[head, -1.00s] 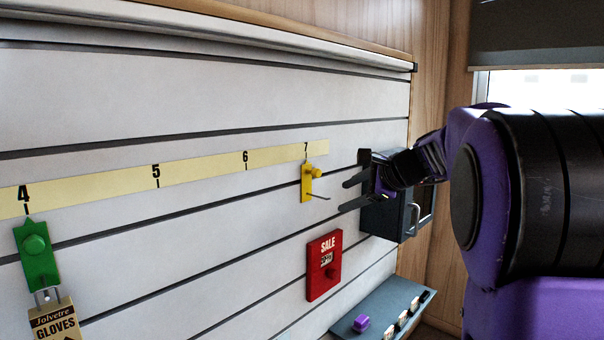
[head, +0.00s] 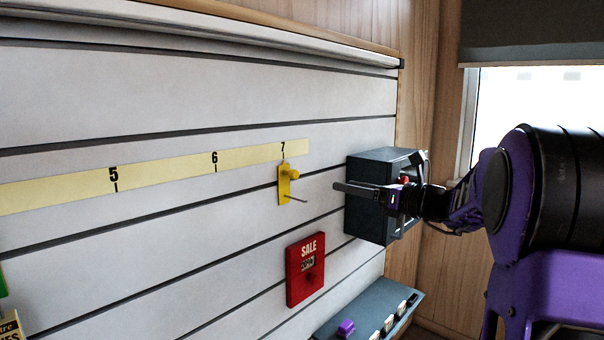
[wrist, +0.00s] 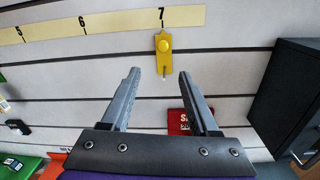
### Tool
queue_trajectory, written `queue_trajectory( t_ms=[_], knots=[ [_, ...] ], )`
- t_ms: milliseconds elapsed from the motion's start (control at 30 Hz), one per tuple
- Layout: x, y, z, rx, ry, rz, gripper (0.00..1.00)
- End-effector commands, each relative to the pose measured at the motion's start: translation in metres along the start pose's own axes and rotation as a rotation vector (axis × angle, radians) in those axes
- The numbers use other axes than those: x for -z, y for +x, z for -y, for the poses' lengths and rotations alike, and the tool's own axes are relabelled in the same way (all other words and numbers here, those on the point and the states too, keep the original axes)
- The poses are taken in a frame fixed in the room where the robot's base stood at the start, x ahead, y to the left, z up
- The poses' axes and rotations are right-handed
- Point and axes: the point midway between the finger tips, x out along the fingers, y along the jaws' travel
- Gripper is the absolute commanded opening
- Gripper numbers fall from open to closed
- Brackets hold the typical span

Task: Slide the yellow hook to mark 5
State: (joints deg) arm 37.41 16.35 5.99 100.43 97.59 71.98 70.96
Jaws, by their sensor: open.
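The yellow hook (head: 285,183) hangs on the slatted wall with its pointer at mark 7 of the yellow number strip (head: 150,180). It has a round yellow knob and a thin metal prong. Mark 5 (head: 114,178) is further left on the strip. My gripper (head: 338,188) is to the right of the hook, apart from it, with empty jaws. In the wrist view, my gripper (wrist: 157,75) is open, and the yellow hook (wrist: 164,52) shows beyond and between the fingertips.
A red SALE sign (head: 305,268) hangs below the hook. A dark grey box (head: 368,222) is on the wall behind my gripper. A grey shelf (head: 352,310) with a purple item is lower right. The wall between marks 5 and 7 is clear.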

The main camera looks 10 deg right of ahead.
Motion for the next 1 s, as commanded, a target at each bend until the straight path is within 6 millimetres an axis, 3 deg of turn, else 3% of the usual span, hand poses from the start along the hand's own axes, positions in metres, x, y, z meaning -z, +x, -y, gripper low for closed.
queue_trajectory(
  t_ms=[167, 333, 800, 1000],
  knots=[
    [0.0, 0.003, 0.0, -0.001, -0.002, -0.001, 0.61],
    [0.0, 0.021, -0.001, -0.003, -0.002, 0.0, 0.61],
    [0.001, 0.123, -0.001, -0.004, -0.001, -0.001, 0.61],
    [0.0, 0.157, -0.001, -0.003, -0.002, -0.001, 0.61]
  ],
)
